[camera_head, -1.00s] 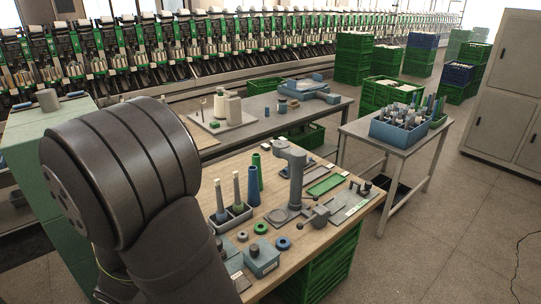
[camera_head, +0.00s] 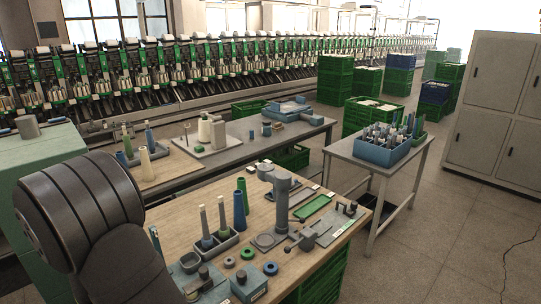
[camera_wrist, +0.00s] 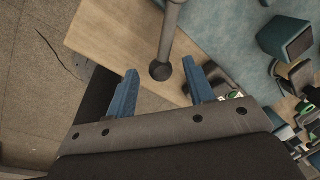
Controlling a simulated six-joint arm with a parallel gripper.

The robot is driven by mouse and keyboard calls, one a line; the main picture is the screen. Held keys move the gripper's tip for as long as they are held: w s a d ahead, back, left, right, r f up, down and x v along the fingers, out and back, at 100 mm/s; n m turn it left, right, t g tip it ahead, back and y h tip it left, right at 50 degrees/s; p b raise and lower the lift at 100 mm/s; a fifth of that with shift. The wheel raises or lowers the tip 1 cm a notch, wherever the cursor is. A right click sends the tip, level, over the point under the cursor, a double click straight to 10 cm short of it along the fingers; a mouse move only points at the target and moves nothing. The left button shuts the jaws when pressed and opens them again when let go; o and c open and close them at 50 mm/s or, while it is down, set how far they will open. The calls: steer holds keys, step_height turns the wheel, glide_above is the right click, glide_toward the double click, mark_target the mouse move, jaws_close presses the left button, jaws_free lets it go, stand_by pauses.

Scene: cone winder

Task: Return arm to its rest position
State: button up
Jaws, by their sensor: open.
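My gripper (camera_wrist: 160,67) shows in the wrist view with its two blue fingers spread apart and nothing held between them. A grey post with a dark round end (camera_wrist: 161,70) appears between the fingertips in the picture; I cannot tell how far away it is. A wooden table top (camera_wrist: 110,35) lies beyond the fingers. In the head view my dark arm fills the lower left corner, and my gripper is out of that picture.
The wooden workbench (camera_head: 182,217) carries a grey post stand (camera_head: 282,205), a tray of tubes (camera_head: 213,243) and green and blue rings. A blue crate of bobbins (camera_head: 384,151) stands on a side table at right. Open floor (camera_head: 445,220) lies right of the bench.

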steer(key=s+r, duration=0.3)
steer(key=r, duration=1.4)
steer(key=w+f, duration=0.1)
steer(key=f, duration=0.4)
steer(key=w+f, duration=0.1)
steer(key=f, duration=0.5)
steer(key=w+f, duration=0.1)
steer(key=f, duration=0.5)
steer(key=shift+f, duration=0.15)
steer(key=shift+w+f, duration=0.2)
steer(key=shift+w+d+n, duration=0.15)
steer(key=shift+w+n, duration=0.6)
steer(key=shift+n, duration=0.55)
